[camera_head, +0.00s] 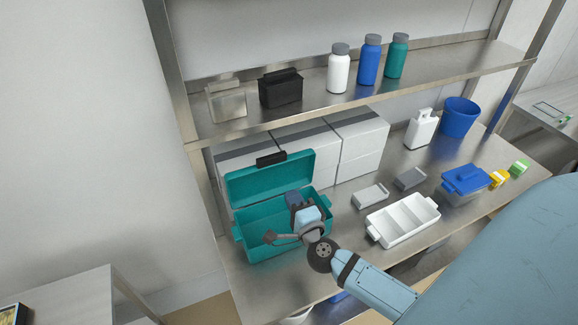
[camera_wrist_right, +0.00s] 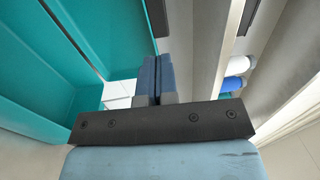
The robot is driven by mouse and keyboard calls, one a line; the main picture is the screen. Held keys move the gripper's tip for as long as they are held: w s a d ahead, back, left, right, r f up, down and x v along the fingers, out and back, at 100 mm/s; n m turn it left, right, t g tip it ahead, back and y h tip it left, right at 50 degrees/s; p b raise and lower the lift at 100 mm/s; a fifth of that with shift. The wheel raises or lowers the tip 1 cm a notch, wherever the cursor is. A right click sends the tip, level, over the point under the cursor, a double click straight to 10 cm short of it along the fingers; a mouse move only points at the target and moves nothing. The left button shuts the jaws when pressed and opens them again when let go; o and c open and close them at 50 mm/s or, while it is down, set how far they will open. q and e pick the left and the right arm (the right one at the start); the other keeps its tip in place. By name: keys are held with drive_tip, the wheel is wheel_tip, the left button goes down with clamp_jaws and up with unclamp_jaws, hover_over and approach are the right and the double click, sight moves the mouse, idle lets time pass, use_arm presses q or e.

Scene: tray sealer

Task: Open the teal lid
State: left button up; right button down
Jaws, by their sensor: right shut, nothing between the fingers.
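The teal lid (camera_head: 268,183) stands raised at the back of the teal box (camera_head: 262,212), with a dark handle (camera_head: 271,159) on its top edge. The box is open, and I can see inside it. My right gripper (camera_head: 293,197) is over the right part of the box, in front of the lid, its fingers pointing up. In the right wrist view its blue fingers (camera_wrist_right: 151,78) are together with nothing between them, and teal surfaces fill the left side. I cannot tell whether the gripper touches the lid. My left gripper is not in view.
White boxes (camera_head: 357,150) stand behind the lid under a shelf (camera_head: 300,110) with bottles. A white divided tray (camera_head: 403,219), grey containers (camera_head: 370,196), a blue-lidded container (camera_head: 465,180) and a blue bucket (camera_head: 459,117) are to the right on the metal table.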

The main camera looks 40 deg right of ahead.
sight(272, 161)
drive_tip(key=p+x, duration=0.1)
drive_tip(key=x, duration=1)
drive_tip(key=shift+w, duration=0.4)
drive_tip(key=shift+r, duration=0.1)
